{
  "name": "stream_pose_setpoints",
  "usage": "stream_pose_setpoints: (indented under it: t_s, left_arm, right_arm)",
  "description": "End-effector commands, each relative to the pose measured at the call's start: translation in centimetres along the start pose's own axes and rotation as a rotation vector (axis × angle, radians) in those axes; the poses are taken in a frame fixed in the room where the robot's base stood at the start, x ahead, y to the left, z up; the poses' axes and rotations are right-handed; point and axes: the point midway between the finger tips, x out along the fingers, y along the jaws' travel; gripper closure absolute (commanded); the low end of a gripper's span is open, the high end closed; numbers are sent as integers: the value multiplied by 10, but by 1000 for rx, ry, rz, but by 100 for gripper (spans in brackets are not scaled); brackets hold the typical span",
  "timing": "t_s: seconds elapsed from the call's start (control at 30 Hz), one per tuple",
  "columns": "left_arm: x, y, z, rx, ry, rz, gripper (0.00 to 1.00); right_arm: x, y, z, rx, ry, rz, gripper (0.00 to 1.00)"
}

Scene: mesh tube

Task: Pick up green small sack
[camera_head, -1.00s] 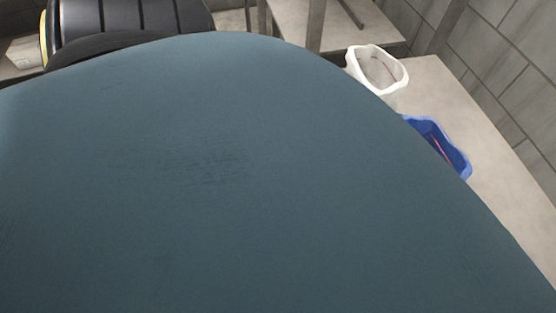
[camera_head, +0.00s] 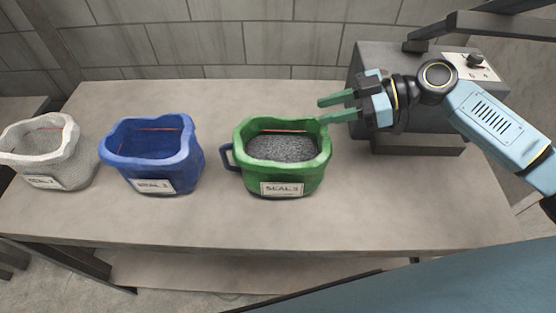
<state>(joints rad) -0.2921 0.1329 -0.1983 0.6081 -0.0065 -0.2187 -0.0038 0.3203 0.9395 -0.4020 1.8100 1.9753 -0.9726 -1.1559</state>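The green small sack (camera_head: 300,185) stands upright on the bench, with a white label on its front and dark grey granular stuff inside. A dark blue handle shows on its left side. My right gripper (camera_head: 328,109) comes in from the right, just above and behind the sack's right rear rim. Its two green fingers are apart with nothing between them. The lower fingertip overlaps the sack's rim in the picture; I cannot tell whether it touches. My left gripper is not in view.
A blue sack (camera_head: 152,170) and a whitish sack (camera_head: 47,165) stand to the left on the same bench (camera_head: 230,225). A dark grey box (camera_head: 375,60) with a knob panel stands behind my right arm. A tiled wall closes the back. The bench front is clear.

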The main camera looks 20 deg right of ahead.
Motion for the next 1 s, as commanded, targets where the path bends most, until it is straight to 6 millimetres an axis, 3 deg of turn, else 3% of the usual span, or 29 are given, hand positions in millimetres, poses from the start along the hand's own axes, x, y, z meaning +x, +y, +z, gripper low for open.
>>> stream_pose_setpoints:
  t_s: [0.27,0.53,0.83,1.0]
  left_arm:
    - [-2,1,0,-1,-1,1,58]
    - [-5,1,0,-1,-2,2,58]
    - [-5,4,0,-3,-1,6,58]
    - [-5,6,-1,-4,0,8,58]
  right_arm:
    - [24,0,0,1,2,0,68]
    - [63,0,-1,1,2,0,68]
    - [70,0,1,1,-1,1,68]
    - [70,0,1,1,-1,1,87]
